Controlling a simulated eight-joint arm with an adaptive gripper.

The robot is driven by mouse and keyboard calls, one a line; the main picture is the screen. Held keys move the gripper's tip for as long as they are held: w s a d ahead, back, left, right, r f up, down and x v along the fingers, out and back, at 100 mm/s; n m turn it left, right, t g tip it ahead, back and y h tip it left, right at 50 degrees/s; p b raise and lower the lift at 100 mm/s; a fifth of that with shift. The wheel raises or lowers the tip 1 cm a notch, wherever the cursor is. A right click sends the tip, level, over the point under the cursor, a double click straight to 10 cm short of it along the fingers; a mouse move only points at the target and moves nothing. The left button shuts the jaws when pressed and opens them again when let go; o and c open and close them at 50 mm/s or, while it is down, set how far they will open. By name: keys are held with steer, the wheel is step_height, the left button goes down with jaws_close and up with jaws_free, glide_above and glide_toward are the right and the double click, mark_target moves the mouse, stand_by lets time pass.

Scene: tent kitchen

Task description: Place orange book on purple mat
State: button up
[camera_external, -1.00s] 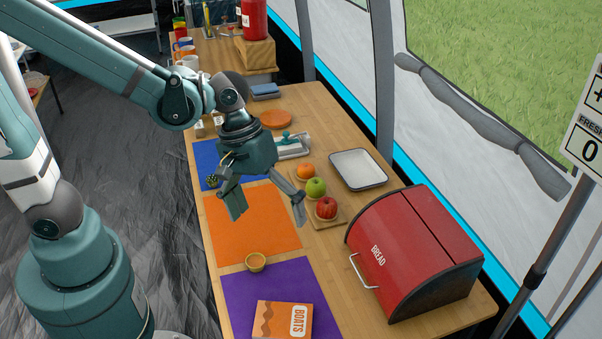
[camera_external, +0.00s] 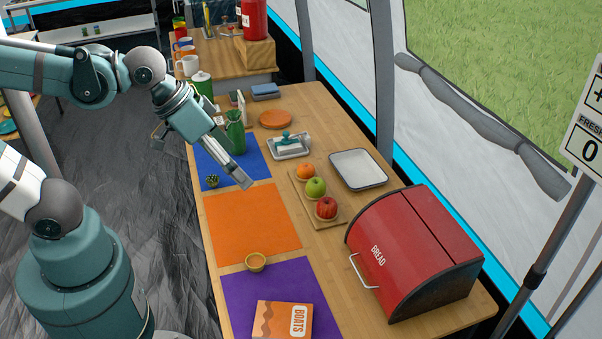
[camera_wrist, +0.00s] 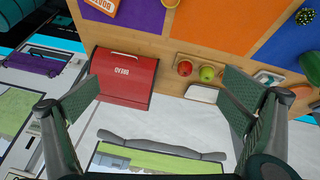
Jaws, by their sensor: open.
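The orange book (camera_external: 283,321), marked "BOATS", lies flat on the purple mat (camera_external: 239,290) at the near end of the table. In the wrist view the orange book (camera_wrist: 103,5) and the purple mat (camera_wrist: 148,14) show at the top edge, with the book partly cut off. My gripper (camera_external: 240,180) is raised over the blue mat, well away from the book, with nothing held. In the wrist view its two fingers (camera_wrist: 165,90) stand wide apart. The lower edge of the book and mat is cut off in the external view.
An orange mat (camera_external: 252,220) and a blue mat (camera_external: 208,170) lie beyond the purple one. A yellow bowl (camera_external: 255,263) sits at the purple mat's far edge. A red bread box (camera_external: 410,255), a fruit board (camera_external: 336,224) and a white tray (camera_external: 358,169) stand to the right. A green vase (camera_external: 235,132) stands behind my gripper.

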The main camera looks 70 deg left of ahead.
steer(key=shift+s+a+r+m+t+y, duration=0.3)
steer(key=shift+s+a+r+m+t, duration=0.3)
steer(key=shift+s+a+r+m, duration=0.5)
